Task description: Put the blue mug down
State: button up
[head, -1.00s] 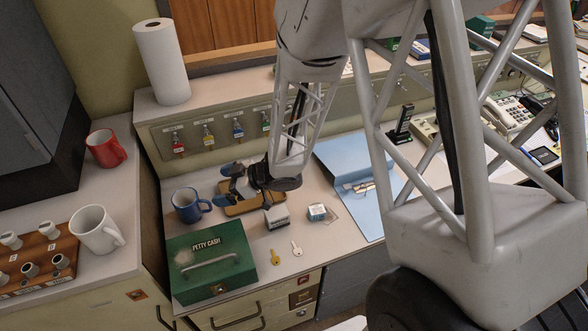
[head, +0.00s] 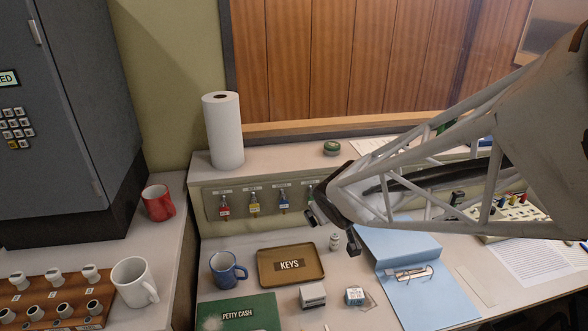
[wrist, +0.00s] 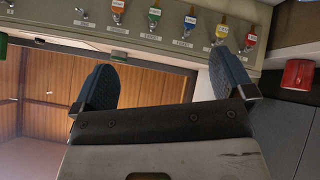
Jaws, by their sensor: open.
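The blue mug (head: 222,271) stands upright on the desk in the head view, left of the KEYS tray and behind the petty cash box. Its handle points right. Nothing holds it. My gripper (head: 333,229) is up and to the right of the mug, clear of it, in front of the key-hook panel. In the wrist view my gripper (wrist: 163,78) has its two dark finger pads spread wide with nothing between them. The mug is not in the wrist view.
The brown KEYS tray (head: 265,281) sits beside the mug. The green petty cash box (head: 262,312) is in front. A blue folder (head: 425,310) lies right. A white mug (head: 130,284) and red mug (head: 156,204) stand on the left counter. A paper towel roll (head: 223,135) stands behind.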

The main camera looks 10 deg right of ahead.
jog(key=s+r+m+g, duration=0.2)
jog(key=s+r+g, duration=0.1)
jog(key=s, duration=0.7)
jog(key=s+a+r+m+g, duration=0.1)
jog(key=s+r+m+g, duration=0.1)
jog(key=s, duration=0.8)
jog(key=shift+s+a+r+g+y, duration=0.2)
jog(key=shift+s+r+g+y, duration=0.25)
jog(key=shift+r, duration=0.5)
